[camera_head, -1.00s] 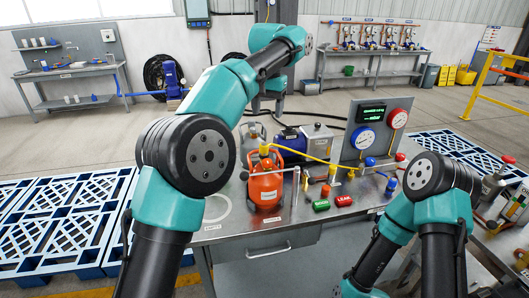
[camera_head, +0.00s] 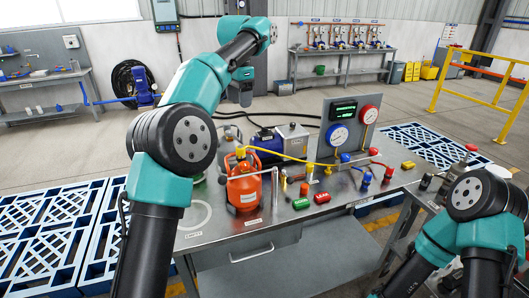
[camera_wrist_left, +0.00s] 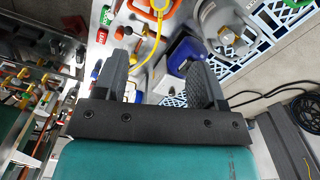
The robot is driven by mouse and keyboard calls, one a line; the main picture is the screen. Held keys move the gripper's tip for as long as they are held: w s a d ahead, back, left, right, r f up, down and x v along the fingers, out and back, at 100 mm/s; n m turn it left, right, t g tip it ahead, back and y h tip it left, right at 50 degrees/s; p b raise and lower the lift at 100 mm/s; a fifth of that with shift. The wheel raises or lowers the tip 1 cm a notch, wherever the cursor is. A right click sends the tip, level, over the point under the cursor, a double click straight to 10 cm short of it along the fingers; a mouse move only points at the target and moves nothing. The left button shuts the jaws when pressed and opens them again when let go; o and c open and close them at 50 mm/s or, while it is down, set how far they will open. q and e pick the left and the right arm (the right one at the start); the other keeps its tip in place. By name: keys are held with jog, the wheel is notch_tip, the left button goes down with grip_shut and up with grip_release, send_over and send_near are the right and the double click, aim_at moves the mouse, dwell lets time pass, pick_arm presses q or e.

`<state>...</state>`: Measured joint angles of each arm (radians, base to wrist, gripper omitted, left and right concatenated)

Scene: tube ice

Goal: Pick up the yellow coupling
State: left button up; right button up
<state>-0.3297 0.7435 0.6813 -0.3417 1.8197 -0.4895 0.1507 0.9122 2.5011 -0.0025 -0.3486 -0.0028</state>
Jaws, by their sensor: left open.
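A small yellow coupling (camera_head: 408,165) lies on the right part of the steel workbench (camera_head: 262,228) in the head view. It is apart from everything gripped. I cannot make it out surely in the left wrist view. My left gripper (camera_head: 241,92) is raised behind the bench, far to the left of the coupling, and partly dark against the scene. In the left wrist view, its two fingers (camera_wrist_left: 160,70) are spread with nothing held between them. My right arm shows at the right edge of the head view, but its gripper is out of sight.
An orange cylinder (camera_head: 244,188) with a yellow hose (camera_head: 275,154) stands left on the bench. A gauge panel (camera_head: 343,131) stands at the back. Green (camera_head: 301,203) and red (camera_head: 322,197) pieces lie in front. Blue pallets (camera_head: 47,231) flank the bench.

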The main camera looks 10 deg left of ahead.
pick_arm(q)
jog(key=shift+a, duration=0.15)
jog(key=shift+f, duration=0.15)
send_near(240, 147)
jog(key=f, duration=0.5)
jog(key=shift+w+f, duration=0.1)
jog(key=shift+w, duration=0.25)
jog(key=shift+s+f, duration=0.15)
jog(key=shift+f, duration=1.15)
jog(key=shift+s+f, duration=0.1)
jog(key=shift+f, duration=1.2)
jog(key=c, duration=1.1)
grip_shut()
jog(key=shift+r, duration=0.1)
